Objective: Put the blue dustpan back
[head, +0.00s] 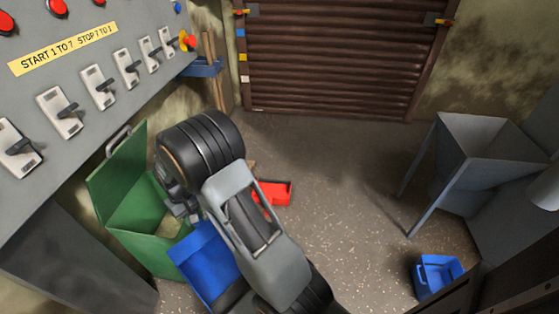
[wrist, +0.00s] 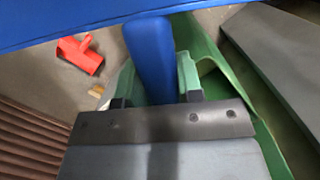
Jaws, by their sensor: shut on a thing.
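The blue dustpan (head: 205,262) is in my gripper, its flat pan hanging toward the front of the head view. In the wrist view its blue handle (wrist: 150,58) runs between the two fingers of my gripper (wrist: 155,98), and the pan spans the top edge. My gripper (head: 183,208) is shut on the handle, partly hidden by my wrist in the head view. A blue holder (head: 203,69) with wooden sticks is on the back wall beside the panel. Whether it is the dustpan's place cannot be told.
An open green bin (head: 140,235) stands below and left of my gripper, its lid raised. A red scoop (head: 275,192) lies on the floor. A grey hopper (head: 480,135) and a blue tub (head: 438,275) are at right. The control panel (head: 90,55) overhangs the left. Mid-floor is clear.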

